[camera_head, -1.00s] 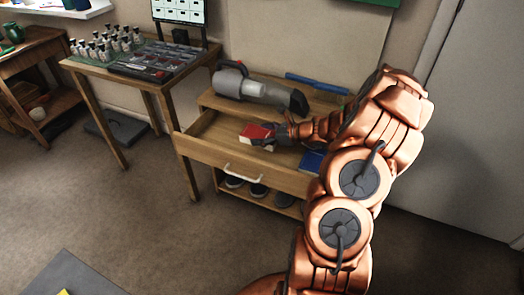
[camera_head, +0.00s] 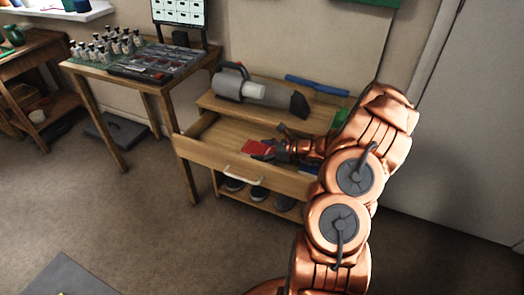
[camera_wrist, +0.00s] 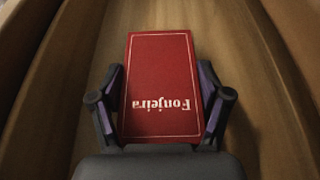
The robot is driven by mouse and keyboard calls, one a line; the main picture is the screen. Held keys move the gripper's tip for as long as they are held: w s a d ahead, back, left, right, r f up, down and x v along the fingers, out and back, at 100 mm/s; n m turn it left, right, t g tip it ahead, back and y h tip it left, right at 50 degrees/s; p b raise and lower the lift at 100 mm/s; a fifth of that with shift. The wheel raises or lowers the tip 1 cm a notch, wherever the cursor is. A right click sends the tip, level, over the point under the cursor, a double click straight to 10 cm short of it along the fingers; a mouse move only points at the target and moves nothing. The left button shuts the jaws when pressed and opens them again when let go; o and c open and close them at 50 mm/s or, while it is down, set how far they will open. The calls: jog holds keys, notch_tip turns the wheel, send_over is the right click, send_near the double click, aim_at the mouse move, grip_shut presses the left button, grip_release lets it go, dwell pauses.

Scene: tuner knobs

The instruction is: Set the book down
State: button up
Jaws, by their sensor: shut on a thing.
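My gripper (camera_head: 268,150) is shut on the book, with one finger along each side edge in the wrist view (camera_wrist: 160,105). The drawer floor shows around the book in the wrist view. I cannot tell whether the book's underside touches the floor. A blue item (camera_head: 308,168) shows partly at the drawer's right end, mostly hidden by my arm.
A grey handheld vacuum (camera_head: 250,90) and a blue bar (camera_head: 316,86) lie on the cabinet top (camera_head: 215,102) behind the drawer. Several dark shoes (camera_head: 258,193) sit on the shelf below. A table (camera_head: 150,80) with bottles stands to the left. The drawer's left part is clear.

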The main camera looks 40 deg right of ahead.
jog(key=o, duration=1.2)
jog(key=shift+f, duration=0.1)
jog(key=shift+o, duration=0.2)
jog(key=shift+s+d+r, duration=0.1)
jog(key=shift+r, duration=0.15)
jog(key=shift+p+v, duration=0.7)
jog(key=shift+v, duration=2.9)
